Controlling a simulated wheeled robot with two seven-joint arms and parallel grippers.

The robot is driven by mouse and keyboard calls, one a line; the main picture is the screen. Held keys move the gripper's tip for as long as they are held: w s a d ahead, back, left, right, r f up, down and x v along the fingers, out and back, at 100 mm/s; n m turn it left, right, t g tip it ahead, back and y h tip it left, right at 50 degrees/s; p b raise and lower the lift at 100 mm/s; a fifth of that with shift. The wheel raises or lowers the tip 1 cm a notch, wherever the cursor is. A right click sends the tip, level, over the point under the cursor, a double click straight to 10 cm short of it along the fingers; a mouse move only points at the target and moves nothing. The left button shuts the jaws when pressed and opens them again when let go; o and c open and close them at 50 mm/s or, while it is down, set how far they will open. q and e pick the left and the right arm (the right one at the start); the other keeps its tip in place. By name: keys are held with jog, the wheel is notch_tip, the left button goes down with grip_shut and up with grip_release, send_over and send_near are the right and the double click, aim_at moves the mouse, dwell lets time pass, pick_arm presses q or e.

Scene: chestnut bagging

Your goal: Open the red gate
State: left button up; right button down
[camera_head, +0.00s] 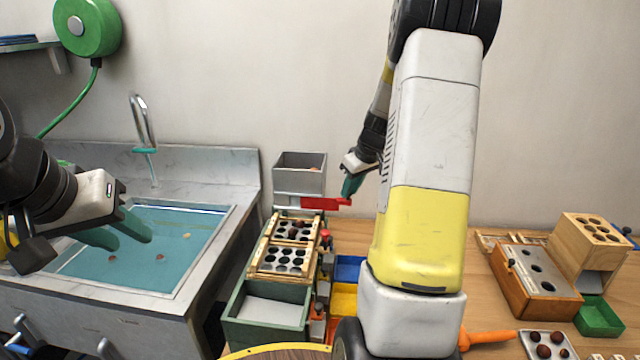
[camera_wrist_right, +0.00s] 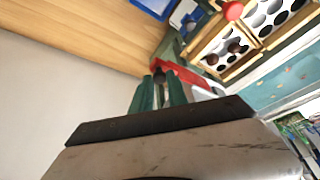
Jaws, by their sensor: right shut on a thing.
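The red gate (camera_head: 318,203) is a flat red piece below the grey hopper (camera_head: 300,176), at the head of the wooden sorting trays. My right gripper (camera_head: 350,187) reaches down at the gate's right end, its green fingers shut on it. In the right wrist view the green fingers (camera_wrist_right: 160,90) close on the near end of the red gate (camera_wrist_right: 187,78). How far the gate is pulled out is hard to tell. My left gripper (camera_head: 128,232) is open and empty over the sink, with its green fingers apart.
The sink (camera_head: 165,245) holds water and a few brown pieces. Wooden trays with round holes (camera_head: 280,260) run from the hopper to a green-grey bin (camera_head: 265,312). Blue and yellow bins (camera_head: 345,298) stand beside them. Wooden blocks and a green tray (camera_head: 598,316) stand at the right.

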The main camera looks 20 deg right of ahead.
jog(key=shift+s+d, duration=0.15)
jog(key=shift+d, duration=0.2)
jog(key=c, duration=1.3)
grip_release()
jog(key=v, duration=0.7)
jog(key=shift+r, duration=0.35)
jog(key=shift+s, duration=0.15)
